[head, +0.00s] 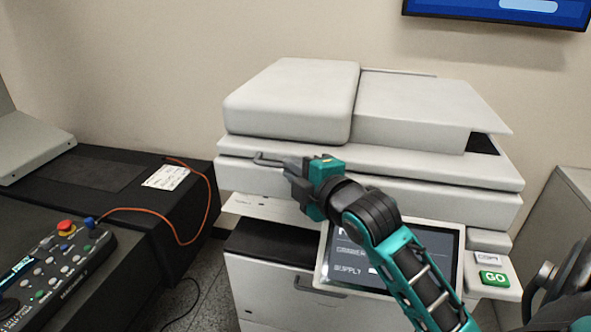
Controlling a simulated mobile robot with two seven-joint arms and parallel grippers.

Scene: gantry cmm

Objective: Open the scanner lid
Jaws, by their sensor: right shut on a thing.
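The scanner lid (420,172) is the pale slab across the top of the white copier (400,202), with a bulky document feeder (290,100) on it. It lies flat, or nearly so, on the body. A thin grey handle (265,160) sticks out at the left of its front edge. My right gripper (292,168) is at this handle and shut on it; the fingers hide the handle's right part. My right arm reaches up from the lower right, across the copier's front. My left gripper is not in view.
A tilted touch screen (440,243) and a green GO key (494,279) sit on the copier's front, partly behind my arm. At left, a control box (55,270) and an orange cable (190,240) lie by a dark bench. A wall monitor (500,8) hangs above right.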

